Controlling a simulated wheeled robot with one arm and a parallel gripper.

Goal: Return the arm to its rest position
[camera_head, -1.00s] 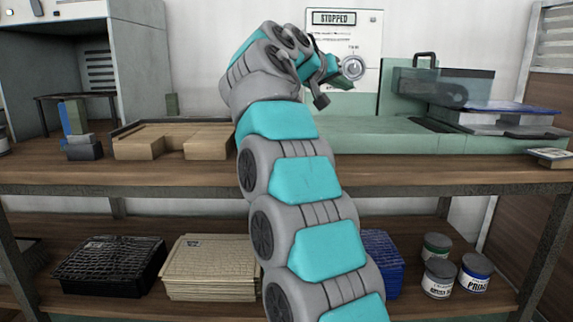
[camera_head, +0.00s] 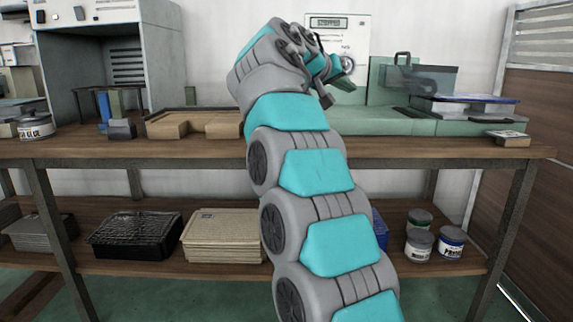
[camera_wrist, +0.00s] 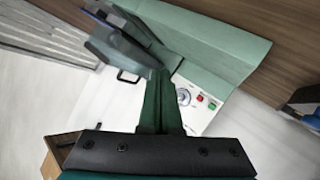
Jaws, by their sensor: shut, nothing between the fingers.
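My arm (camera_head: 315,170) rises through the middle of the head view, bent at the top above the upper shelf. My gripper (camera_head: 336,90) is at its end, in front of the wall panel and pale green machine, apart from both as far as I can tell. In the wrist view my gripper (camera_wrist: 160,100) is shut, its green fingers together with nothing between them. The wall panel (camera_head: 318,35) has a display and a round dial, partly behind my gripper; the wrist view also shows red and green buttons on the panel (camera_wrist: 205,118).
The wooden upper shelf (camera_head: 430,150) holds a tan tray (camera_head: 195,122), blocks and the green machine (camera_head: 385,120). Below are a black crate (camera_head: 135,235), a stack of tan trays (camera_head: 222,237) and several cans (camera_head: 420,243). Green floor (camera_head: 175,298) shows in front.

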